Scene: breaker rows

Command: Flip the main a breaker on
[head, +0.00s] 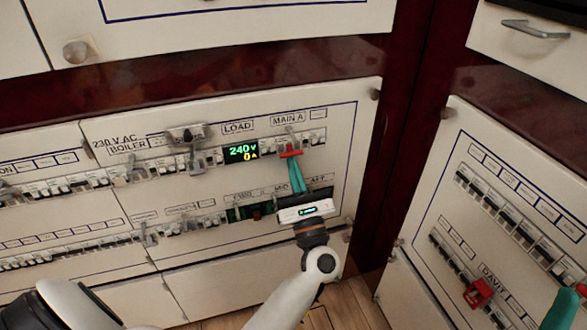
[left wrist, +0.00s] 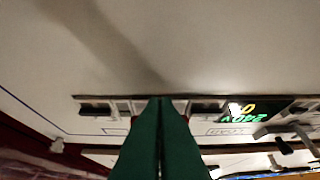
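The MAIN A label (head: 287,119) is on the upper row of the middle panel, right of a lit display (head: 240,152) reading 240 V and 0 A. The main A breaker (head: 291,134) is below the label, with its lower part hidden behind my red fingertips. My left gripper (head: 290,152) has its green fingers together, tips at this breaker row; contact is unclear. In the left wrist view, the closed fingers (left wrist: 160,105) reach the breaker row (left wrist: 110,107), and the display (left wrist: 252,110) appears upside down at right. My right gripper (head: 570,305) shows only partly at the lower right.
Several other breakers (head: 185,222) line the lower row, partly covered by my left gripper. A right-hand panel (head: 430,200) has more breakers and a red block (head: 478,293) near the DAVIT label. Cabinet knobs (head: 76,51) and a drawer handle (head: 535,29) stick out above.

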